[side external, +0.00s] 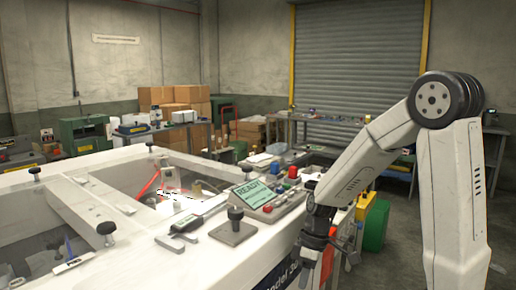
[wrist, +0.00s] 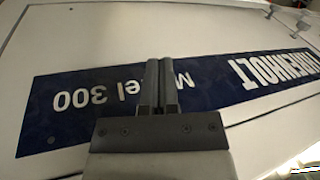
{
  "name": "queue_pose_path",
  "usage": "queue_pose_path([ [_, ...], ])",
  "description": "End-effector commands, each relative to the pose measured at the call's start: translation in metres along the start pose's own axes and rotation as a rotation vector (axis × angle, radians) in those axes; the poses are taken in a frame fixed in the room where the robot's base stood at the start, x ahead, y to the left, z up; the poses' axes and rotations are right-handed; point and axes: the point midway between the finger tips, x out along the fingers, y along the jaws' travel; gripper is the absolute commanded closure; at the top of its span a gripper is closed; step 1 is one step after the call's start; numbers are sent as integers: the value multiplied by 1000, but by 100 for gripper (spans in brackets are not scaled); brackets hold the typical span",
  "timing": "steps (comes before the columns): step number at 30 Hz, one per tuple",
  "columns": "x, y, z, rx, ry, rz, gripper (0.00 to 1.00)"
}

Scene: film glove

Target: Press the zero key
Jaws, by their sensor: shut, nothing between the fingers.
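A control console (side external: 284,205) with a lit green screen (side external: 252,193) reading READY stands on the white machine top. Red and blue buttons show on it; I cannot make out which key is the zero key. My gripper (side external: 306,252) hangs to the right of the console, lower than the machine top, beside the machine's front side. In the wrist view my gripper (wrist: 162,62) is shut and empty. It points at a white panel (wrist: 90,35) with a dark blue band (wrist: 110,105) lettered "Model 300". No key shows in the wrist view.
The machine (side external: 130,262) has an open well. A green bin (side external: 375,222) stands behind my arm. Boxes and benches line the back.

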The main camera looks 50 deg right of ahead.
Motion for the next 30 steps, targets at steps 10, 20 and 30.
queue_pose_path([
  [10,-27,23,-1,-154,123,-130,100],
  [20,-66,62,-3,-414,219,-82,100],
  [30,-131,122,2,-762,142,126,100],
])
